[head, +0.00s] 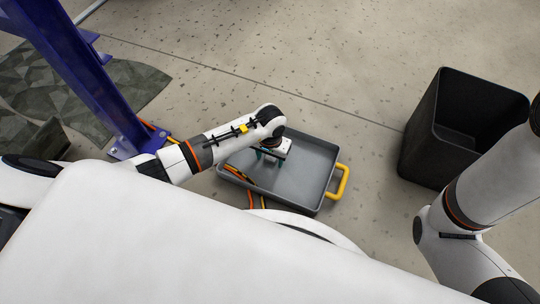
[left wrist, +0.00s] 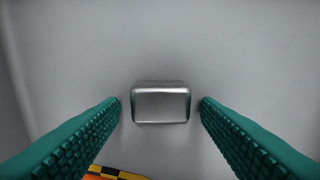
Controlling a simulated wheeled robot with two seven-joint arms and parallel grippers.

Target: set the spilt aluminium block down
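The aluminium block (left wrist: 161,106) is a small shiny silver piece with rounded edges. In the left wrist view it lies on the grey floor of the tray (head: 310,181), between the tips of my left gripper (left wrist: 160,104). A narrow gap shows on each side of the block, so the green ribbed fingers are open and not closed on it. In the head view my left gripper (head: 269,156) points down into the tray, and the block is hidden there. My right gripper is out of view; only parts of the right arm show.
The tray has a yellow handle (head: 338,182) at its right, and an orange and black striped item (head: 238,174) at its left. A black bin (head: 418,150) stands at the right. A blue post (head: 85,75) stands at the left. Concrete floor beyond the tray is clear.

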